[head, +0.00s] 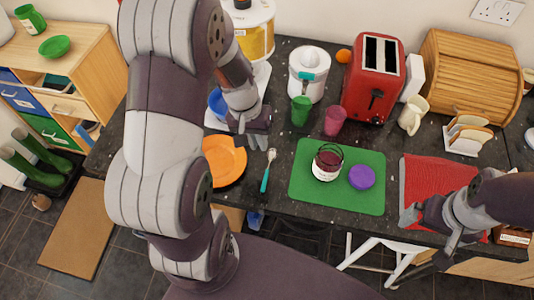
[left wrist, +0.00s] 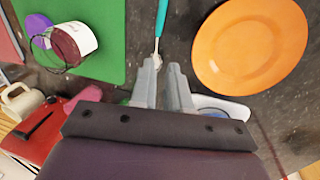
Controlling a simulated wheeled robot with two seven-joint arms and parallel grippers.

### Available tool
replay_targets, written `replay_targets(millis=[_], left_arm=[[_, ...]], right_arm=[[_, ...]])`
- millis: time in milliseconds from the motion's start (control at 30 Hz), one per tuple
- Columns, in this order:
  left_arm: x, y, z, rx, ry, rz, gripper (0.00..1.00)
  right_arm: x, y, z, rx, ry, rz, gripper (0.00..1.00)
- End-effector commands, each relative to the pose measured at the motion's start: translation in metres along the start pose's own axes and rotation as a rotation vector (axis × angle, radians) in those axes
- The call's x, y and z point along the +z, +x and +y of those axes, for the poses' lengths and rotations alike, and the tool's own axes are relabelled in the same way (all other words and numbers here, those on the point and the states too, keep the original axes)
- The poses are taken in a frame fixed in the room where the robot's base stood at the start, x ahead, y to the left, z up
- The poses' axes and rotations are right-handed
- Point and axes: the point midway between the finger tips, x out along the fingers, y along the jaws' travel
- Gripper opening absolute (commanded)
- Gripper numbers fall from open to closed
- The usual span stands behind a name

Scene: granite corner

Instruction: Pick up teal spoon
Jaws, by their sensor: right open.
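The teal spoon (head: 266,177) lies on the dark granite counter between the orange plate (head: 224,161) and the green mat (head: 338,192). Its pale bowl end points toward the back of the counter. My left gripper (head: 257,142) is open and empty, just behind the bowl end. In the left wrist view, the spoon's teal handle (left wrist: 161,18) runs away from the camera, and its bowl shows at the gap between the fingertips (left wrist: 165,68). I cannot tell the height above the counter. My right gripper (head: 425,236) is open over the red cloth's front left.
A jar (head: 326,163) and purple lid (head: 361,177) are on the green mat. Behind stand a green cup (head: 301,111), a pink cup (head: 335,121), a white juicer (head: 308,75) and a red toaster (head: 374,80). A red cloth (head: 432,178) lies at right.

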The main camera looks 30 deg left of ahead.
Motion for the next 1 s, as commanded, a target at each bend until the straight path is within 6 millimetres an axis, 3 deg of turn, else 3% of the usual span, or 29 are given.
replay_targets(millis=[133, 367, 533, 833, 900, 1000], left_arm=[[0.002, 0.034, 0.0, -0.001, -0.001, -0.005, 0.16], [0.002, 0.064, 0.0, -0.002, -0.001, -0.003, 0.16], [0.004, 0.097, -0.002, -0.002, -0.002, -0.001, 0.16], [0.003, 0.105, -0.002, -0.003, 0.0, 0.002, 0.16], [0.003, 0.105, -0.002, -0.003, -0.001, 0.002, 0.0], [0.003, 0.105, -0.002, -0.003, -0.001, 0.001, 0.0]], right_arm=[[0.0, -0.001, 0.0, 0.0, 0.001, 0.0, 1.0], [0.0, -0.003, 0.0, 0.0, 0.0, 0.0, 1.0], [0.0, -0.002, 0.0, 0.0, 0.0, 0.0, 1.0], [0.0, -0.002, 0.0, 0.0, 0.0, 0.0, 1.0], [0.0, -0.002, 0.0, 0.0, 0.0, 0.0, 1.0], [0.0, -0.002, 0.0, 0.0, 0.0, 0.0, 1.0]])
